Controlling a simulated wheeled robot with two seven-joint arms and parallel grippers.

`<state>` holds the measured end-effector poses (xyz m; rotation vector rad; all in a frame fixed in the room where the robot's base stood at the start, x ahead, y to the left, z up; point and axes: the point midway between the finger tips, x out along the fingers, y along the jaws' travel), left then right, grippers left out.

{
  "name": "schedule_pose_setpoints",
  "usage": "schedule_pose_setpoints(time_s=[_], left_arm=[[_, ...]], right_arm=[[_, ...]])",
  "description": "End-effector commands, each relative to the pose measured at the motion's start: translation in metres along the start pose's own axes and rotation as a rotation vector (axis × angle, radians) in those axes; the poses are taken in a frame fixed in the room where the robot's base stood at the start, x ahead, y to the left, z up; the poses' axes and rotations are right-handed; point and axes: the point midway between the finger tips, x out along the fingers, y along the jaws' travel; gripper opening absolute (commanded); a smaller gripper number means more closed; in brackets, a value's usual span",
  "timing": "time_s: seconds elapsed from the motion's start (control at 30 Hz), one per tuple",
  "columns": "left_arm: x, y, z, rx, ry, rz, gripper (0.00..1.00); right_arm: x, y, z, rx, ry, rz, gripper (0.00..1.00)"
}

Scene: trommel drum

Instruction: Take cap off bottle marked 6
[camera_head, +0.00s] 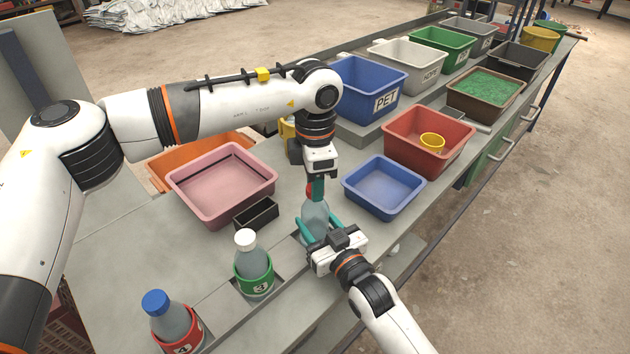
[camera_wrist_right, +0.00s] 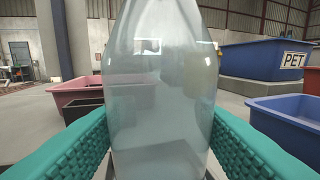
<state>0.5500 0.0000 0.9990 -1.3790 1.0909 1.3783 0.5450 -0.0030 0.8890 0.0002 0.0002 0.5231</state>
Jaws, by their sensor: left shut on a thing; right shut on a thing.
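A clear bottle (camera_head: 315,215) stands upright in the middle of the bench, and its body fills the right wrist view (camera_wrist_right: 160,90). My right gripper (camera_head: 318,230) is shut around its body with teal fingers on both sides. A red cap (camera_head: 309,189) is at the top of the bottle. My left gripper (camera_head: 316,188) comes down from above and is shut on the cap. The fingers partly hide the cap, so I cannot tell whether it is still seated on the neck. No number shows on this bottle; its lower part is hidden by my right gripper.
A white-capped bottle marked 3 (camera_head: 252,270) and a blue-capped bottle marked 4 (camera_head: 174,325) stand to the left. A small black tray (camera_head: 256,215), pink bin (camera_head: 200,212) and blue bin (camera_head: 385,205) are close by. A red bin (camera_head: 448,160) holds a yellow cup.

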Motion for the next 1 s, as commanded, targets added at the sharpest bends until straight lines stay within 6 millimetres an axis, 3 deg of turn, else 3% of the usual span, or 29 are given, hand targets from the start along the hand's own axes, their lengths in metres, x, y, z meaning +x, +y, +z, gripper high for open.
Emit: schedule_pose_setpoints(time_s=[0.8, 1.0], left_arm=[[-0.0011, -0.0007, -0.0002, -2.005, 0.001, -0.001, 0.00], [-0.0015, -0.0010, 0.0000, -2.403, 0.001, -0.002, 0.00]], right_arm=[[-0.0001, 0.0003, -0.0001, -0.001, 0.000, 0.000, 0.00], [-0.0001, 0.0004, -0.0002, -0.001, 0.000, 0.001, 0.00]])
